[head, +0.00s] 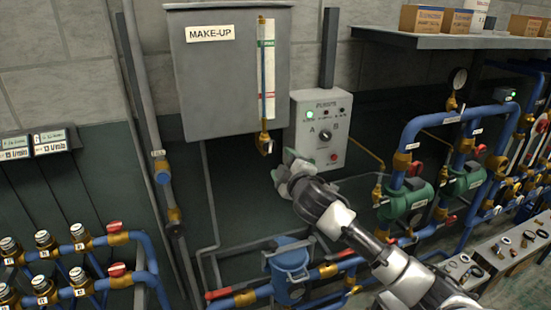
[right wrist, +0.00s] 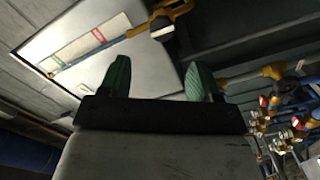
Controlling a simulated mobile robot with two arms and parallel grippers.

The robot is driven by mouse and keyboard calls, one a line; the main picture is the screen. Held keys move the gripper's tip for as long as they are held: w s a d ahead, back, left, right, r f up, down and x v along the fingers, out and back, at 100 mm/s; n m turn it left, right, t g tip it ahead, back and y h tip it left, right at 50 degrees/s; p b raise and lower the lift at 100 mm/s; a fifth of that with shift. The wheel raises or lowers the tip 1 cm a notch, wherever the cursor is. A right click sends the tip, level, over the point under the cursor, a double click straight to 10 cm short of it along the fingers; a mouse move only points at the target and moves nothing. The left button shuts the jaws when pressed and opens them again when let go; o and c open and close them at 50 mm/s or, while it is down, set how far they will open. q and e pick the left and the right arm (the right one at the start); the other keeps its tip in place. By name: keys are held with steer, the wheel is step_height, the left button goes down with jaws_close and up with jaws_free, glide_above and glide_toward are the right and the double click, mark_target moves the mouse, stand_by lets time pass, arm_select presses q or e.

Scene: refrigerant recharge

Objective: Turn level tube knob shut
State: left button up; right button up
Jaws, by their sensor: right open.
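The grey MAKE-UP tank (head: 220,90) hangs on the wall with a level tube (head: 263,70) on its front, beside a white scale with green and red marks. The brass valve with the level tube knob (head: 265,144) is at the tube's lower end. My right gripper (head: 282,176) is below and slightly right of the knob, apart from it. In the right wrist view my right gripper (right wrist: 160,78) has its green fingers spread with nothing between them. The brass valve (right wrist: 172,14) shows beyond the fingers, near the top edge. My left gripper is not in view.
A grey pump control box (head: 321,130) is on the wall just right of the gripper. Blue pipes with green pumps (head: 408,200) stand at right. A blue strainer-like body (head: 290,272) is below. A shelf (head: 450,40) with boxes is at upper right.

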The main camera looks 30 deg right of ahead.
mark_target(270, 149)
steer(key=x, duration=0.3)
steer(key=shift+w+f+b, duration=0.15)
steer(key=shift+w+b, duration=0.2)
steer(key=shift+w, duration=0.1)
steer(key=b+x, duration=0.1)
steer(key=x, duration=0.4)
steer(key=shift+w, duration=0.3)
steer(key=shift+c, duration=0.2)
steer(key=c, duration=0.9)
steer(key=shift+o, duration=0.2)
steer(key=m, duration=0.3)
steer(key=shift+f+m+b, duration=0.2)
steer(key=shift+m+b, duration=0.1)
steer(key=shift+b, duration=0.05)
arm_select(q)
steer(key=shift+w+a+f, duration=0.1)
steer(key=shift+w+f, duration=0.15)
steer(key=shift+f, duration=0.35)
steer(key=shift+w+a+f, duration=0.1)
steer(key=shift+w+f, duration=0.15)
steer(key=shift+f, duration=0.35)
arm_select(e)
steer(key=shift+m, duration=0.4)
steer(key=m, duration=0.4)
steer(key=shift+m, duration=0.3)
